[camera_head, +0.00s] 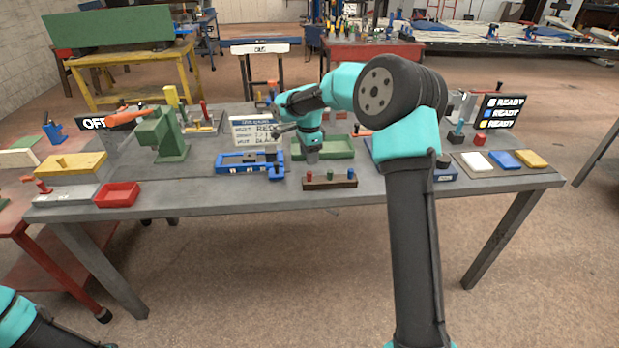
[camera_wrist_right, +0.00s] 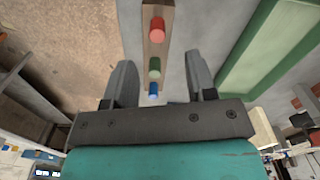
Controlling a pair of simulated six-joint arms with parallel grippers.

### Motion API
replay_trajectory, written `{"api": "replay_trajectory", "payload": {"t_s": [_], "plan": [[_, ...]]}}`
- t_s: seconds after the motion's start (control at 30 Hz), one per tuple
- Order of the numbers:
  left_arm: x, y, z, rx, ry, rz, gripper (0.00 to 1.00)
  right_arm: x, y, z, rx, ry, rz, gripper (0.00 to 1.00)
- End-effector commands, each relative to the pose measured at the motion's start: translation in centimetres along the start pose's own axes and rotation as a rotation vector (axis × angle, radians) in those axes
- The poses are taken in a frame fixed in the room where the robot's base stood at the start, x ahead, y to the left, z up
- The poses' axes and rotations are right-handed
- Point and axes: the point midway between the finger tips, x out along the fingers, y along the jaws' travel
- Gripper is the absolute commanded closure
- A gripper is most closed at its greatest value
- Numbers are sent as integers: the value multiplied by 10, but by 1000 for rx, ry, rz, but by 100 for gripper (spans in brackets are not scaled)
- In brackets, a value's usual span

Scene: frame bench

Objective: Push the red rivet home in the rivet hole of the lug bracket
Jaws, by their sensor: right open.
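The red rivet (camera_wrist_right: 157,29) stands in a brown wooden rack, with a green rivet (camera_wrist_right: 154,68) and a blue rivet (camera_wrist_right: 153,90) in line with it. In the head view the red rivet (camera_head: 308,176) is at the left end of the rack (camera_head: 330,184), near the table's front edge. My right gripper (camera_head: 311,157) points down above the table, just behind the rack. In the right wrist view its fingers (camera_wrist_right: 160,62) are apart and empty, with the red rivet beyond their tips. I cannot clearly make out the lug bracket or its rivet hole. My left gripper is out of view.
A blue fixture (camera_head: 248,167) stands left of the rack. A green tray (camera_head: 338,147) lies behind the rack. A red tray (camera_head: 118,194) and a green press (camera_head: 163,135) are at the left. Coloured blocks (camera_head: 505,160) lie at the right. The front strip beside the rack is clear.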

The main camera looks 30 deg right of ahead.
Motion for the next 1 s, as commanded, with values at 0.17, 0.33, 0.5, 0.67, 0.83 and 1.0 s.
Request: {"api": "replay_trajectory", "payload": {"t_s": [0.17, 0.33, 0.5, 0.67, 0.83, 1.0], "plan": [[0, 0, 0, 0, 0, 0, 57, 21, 0, 0, 0, 0, 2, 49], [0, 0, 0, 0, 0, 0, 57, 24, 0, 0, 0, 0, 0, 49], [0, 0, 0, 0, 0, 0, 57, 24, 0, 0, 0, 0, 0, 49], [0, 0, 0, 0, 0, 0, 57, 31, 1, -1, 0, 0, 2, 49], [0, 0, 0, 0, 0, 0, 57, 54, 4, -2, 0, 0, 4, 49], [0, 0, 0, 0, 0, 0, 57, 72, 4, -2, 0, 0, 1, 49]]}}
